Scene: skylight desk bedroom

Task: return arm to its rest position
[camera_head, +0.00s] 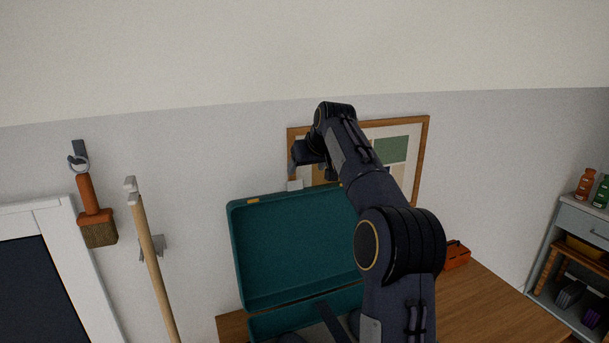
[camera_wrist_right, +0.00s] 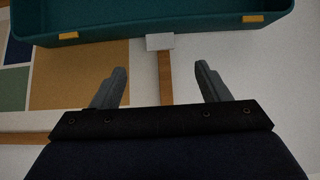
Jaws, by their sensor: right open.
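My right arm rises from the bottom of the head view, in front of the desk and case, and bends left at the top. My right gripper (camera_head: 298,172) is high up near the wall, in front of the left side of the framed picture and above the open teal case's lid. In the right wrist view, the gripper (camera_wrist_right: 160,72) has its two grey fingers spread apart with nothing between them. The head view does not show the fingers clearly. My left gripper is not in view.
The open teal case (camera_head: 290,250) stands on the wooden desk (camera_head: 500,305), its lid raised. The framed picture (camera_head: 424,150) hangs behind my arm. An orange box (camera_head: 456,257) is on the desk. A brush (camera_head: 98,230) and wooden pole (camera_head: 152,262) are left; a shelf (camera_head: 580,222) is right.

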